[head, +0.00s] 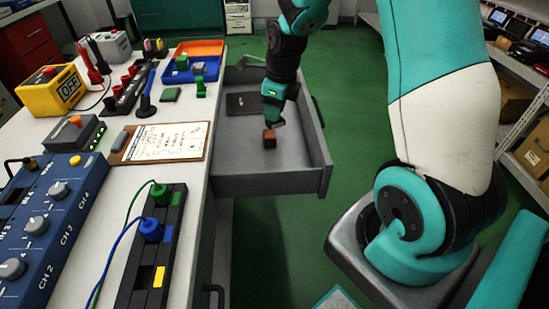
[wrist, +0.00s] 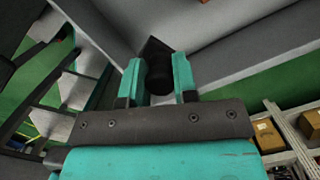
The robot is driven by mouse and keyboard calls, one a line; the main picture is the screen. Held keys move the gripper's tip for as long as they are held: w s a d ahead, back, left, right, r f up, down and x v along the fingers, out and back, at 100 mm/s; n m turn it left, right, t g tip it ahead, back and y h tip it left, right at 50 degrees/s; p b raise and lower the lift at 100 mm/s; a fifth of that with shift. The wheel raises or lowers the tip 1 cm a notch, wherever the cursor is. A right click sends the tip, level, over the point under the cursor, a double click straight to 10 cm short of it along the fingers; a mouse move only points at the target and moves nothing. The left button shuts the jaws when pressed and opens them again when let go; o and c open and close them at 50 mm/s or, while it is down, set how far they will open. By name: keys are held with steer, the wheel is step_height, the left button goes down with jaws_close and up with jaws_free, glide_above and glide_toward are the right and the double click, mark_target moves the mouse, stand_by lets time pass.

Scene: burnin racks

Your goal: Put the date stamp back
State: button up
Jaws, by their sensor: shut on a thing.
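The date stamp (head: 269,139), a small brown-red block, is held by my gripper (head: 273,120) at the open grey drawer (head: 268,185). In the wrist view the stamp (wrist: 157,62) shows as a dark shape with a round part between the two teal fingers of my gripper (wrist: 159,80). The fingers are shut on it. The stamp appears inside or just above the drawer; I cannot tell whether it touches the drawer floor.
A dark flat item (head: 241,103) lies in the drawer's far left. The bench on the left carries a clipboard (head: 165,142), a blue tray (head: 191,68), an orange tray (head: 200,48) and a blue channel box (head: 50,210). Shelves (head: 517,110) stand at the right. Green floor is clear below the drawer.

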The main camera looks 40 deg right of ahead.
step_height(320, 180, down, 15)
steer(key=shift+r+b, duration=0.1)
steer(key=shift+b, duration=0.55)
steer(key=shift+f, duration=0.2)
steer(key=o, duration=0.8)
